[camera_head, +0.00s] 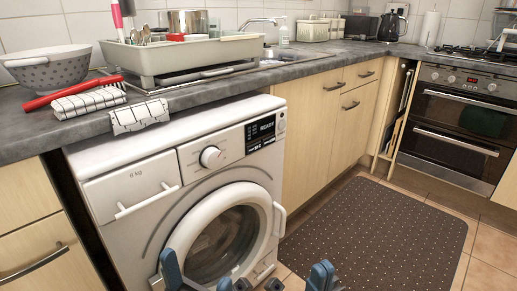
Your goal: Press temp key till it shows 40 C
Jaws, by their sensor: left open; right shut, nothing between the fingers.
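A white washing machine (130,160) stands under the counter with its round door (222,240) closed. Its dark display (261,130) at the upper right of the front reads READY. Small marks show below that word, too small to read, so I cannot pick out the temp key. A white dial (210,157) sits left of the display. My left gripper (198,279) is at the bottom edge in front of the door, open and partly cut off. My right gripper (321,272) is at the bottom, right of the machine, shut and empty. Both are well below the display.
A checked cloth (140,115) hangs over the counter edge above the machine. A colander (48,70) and a dish rack (180,56) stand on the counter (30,128). A dotted mat (400,235) covers the floor at right. An oven (455,125) stands further back.

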